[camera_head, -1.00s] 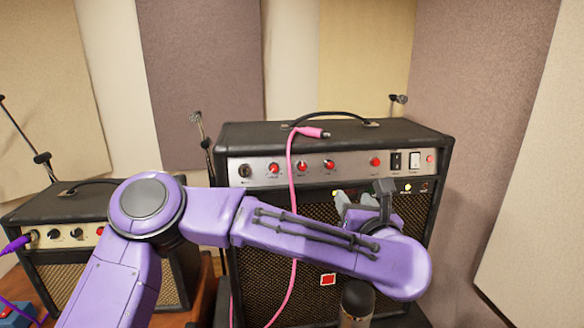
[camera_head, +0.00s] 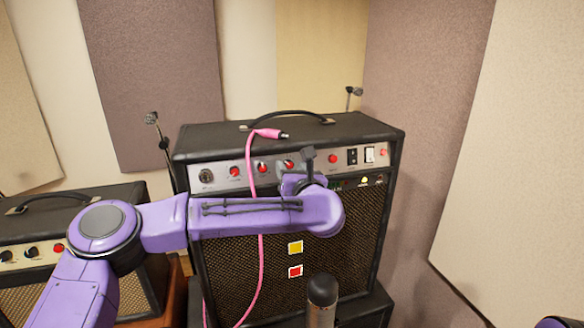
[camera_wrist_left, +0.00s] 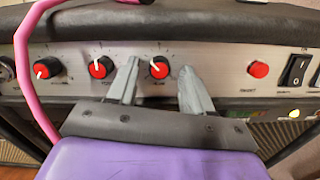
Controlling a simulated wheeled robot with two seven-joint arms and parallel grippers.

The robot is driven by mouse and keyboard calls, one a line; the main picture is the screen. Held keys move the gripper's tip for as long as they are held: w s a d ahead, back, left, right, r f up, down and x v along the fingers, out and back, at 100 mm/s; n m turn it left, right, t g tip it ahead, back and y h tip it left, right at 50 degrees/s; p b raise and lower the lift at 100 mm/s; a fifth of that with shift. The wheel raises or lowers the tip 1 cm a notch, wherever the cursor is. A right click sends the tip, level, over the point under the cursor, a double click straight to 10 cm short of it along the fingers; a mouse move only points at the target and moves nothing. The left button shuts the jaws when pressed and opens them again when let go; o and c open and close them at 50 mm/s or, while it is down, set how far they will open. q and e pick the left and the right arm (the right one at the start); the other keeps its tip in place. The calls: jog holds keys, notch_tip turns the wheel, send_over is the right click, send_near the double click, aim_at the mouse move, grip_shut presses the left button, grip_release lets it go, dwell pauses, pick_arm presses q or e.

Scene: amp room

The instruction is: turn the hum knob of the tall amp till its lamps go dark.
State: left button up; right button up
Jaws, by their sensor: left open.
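The tall amp (camera_head: 292,148) is black with a silver control panel. Its row of red-capped knobs also shows in the left wrist view. The rightmost of these knobs (camera_wrist_left: 159,67), with a blurred label that may read hum, sits between my left fingertips. My left gripper (camera_head: 290,164) is open at the panel, one finger on each side of that knob; the fingers also show in the left wrist view (camera_wrist_left: 160,68). I cannot tell whether they touch it. A lamp (camera_head: 364,181) below the switches glows yellowish; it shows in the left wrist view too (camera_wrist_left: 294,113). My right gripper is not in view.
A pink cable (camera_head: 262,190) hangs over the amp's front, left of the gripper. A red button (camera_wrist_left: 258,69) and a black rocker switch (camera_wrist_left: 296,70) are to the right. A microphone (camera_head: 321,298) stands in front. A smaller amp (camera_head: 75,193) is at the left.

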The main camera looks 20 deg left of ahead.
pick_arm(q)
grip_shut()
jog(key=m+b, duration=0.1)
jog(key=m, duration=0.1)
jog(key=shift+s+a+m, duration=0.1)
jog(key=shift+a+m, duration=0.05)
jog(key=shift+m, duration=0.15)
jog(key=m+h, duration=0.1)
jog(key=m, duration=0.1)
jog(key=shift+m+t, duration=0.3)
grip_release()
jog(key=shift+s, duration=0.1)
